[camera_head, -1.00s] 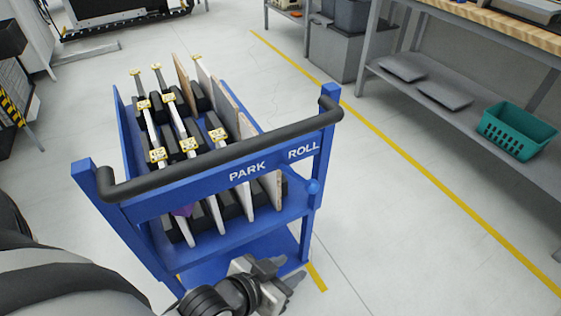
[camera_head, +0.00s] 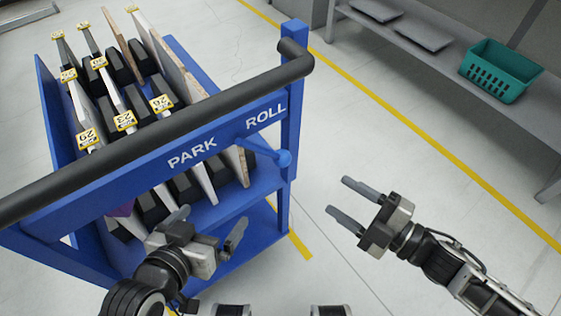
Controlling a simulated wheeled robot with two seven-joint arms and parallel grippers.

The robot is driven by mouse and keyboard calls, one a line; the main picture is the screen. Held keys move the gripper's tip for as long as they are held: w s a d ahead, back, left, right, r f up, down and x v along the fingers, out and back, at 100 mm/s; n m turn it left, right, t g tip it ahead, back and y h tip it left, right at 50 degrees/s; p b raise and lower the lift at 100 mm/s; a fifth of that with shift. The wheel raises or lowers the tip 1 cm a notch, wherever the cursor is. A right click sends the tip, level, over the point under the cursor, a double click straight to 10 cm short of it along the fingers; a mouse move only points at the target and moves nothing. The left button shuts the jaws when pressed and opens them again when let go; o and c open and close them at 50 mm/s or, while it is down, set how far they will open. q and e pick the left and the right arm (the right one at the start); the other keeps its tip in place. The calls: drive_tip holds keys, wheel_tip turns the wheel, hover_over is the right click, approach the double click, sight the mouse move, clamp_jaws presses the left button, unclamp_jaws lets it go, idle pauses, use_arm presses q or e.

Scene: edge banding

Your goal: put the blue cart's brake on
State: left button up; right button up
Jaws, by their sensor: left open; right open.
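The blue cart (camera_head: 265,213) stands at the left, with a dark push bar (camera_head: 150,125) across its near side. Its blue panel reads PARK on the left and ROLL on the right. The brake lever, a thin blue rod with a round blue knob (camera_head: 284,158), sits under ROLL and points to the right. My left gripper (camera_head: 209,224) is open and empty, in front of the cart, below PARK and lower left of the knob. My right gripper (camera_head: 338,197) is open and empty over the floor, right of the knob and apart from it.
Several upright boards with yellow number tags (camera_head: 125,120) stand in black slots on the cart. A grey shelf (camera_head: 440,68) with a teal basket (camera_head: 500,72) is at the upper right. The floor between cart and shelf, with a yellow line (camera_head: 420,140), is clear.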

sight(281, 158)
drive_tip(key=x, duration=1.5)
drive_tip(key=shift+w+a+r, duration=0.1)
drive_tip(key=shift+w+a, duration=0.05)
drive_tip(key=shift+a, duration=0.05)
clamp_jaws()
